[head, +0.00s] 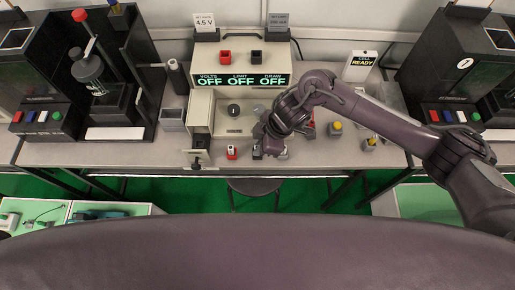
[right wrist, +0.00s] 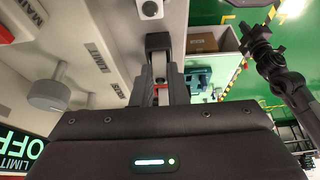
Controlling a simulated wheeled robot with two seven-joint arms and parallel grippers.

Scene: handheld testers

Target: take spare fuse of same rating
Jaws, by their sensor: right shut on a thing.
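My right gripper (head: 268,150) reaches down to the front edge of the bench, before the power supply (head: 242,80). In the right wrist view its fingers (right wrist: 159,72) are shut on a small pale piece, likely a fuse (right wrist: 159,66). A dark grey block (right wrist: 158,41) is at the fingertips; I cannot tell whether the piece is still in it. Small grey holders stand on the bench: one with a red top (head: 232,152) left of the gripper, one with a yellow top (head: 335,128) to the right. No rating can be read.
The supply's display reads OFF three times, and a grey knob (right wrist: 49,95) is close to the gripper. Dark tester stations stand at both sides. A stool (head: 254,188) is below the bench, and green-lined trays (head: 90,210) are at lower left.

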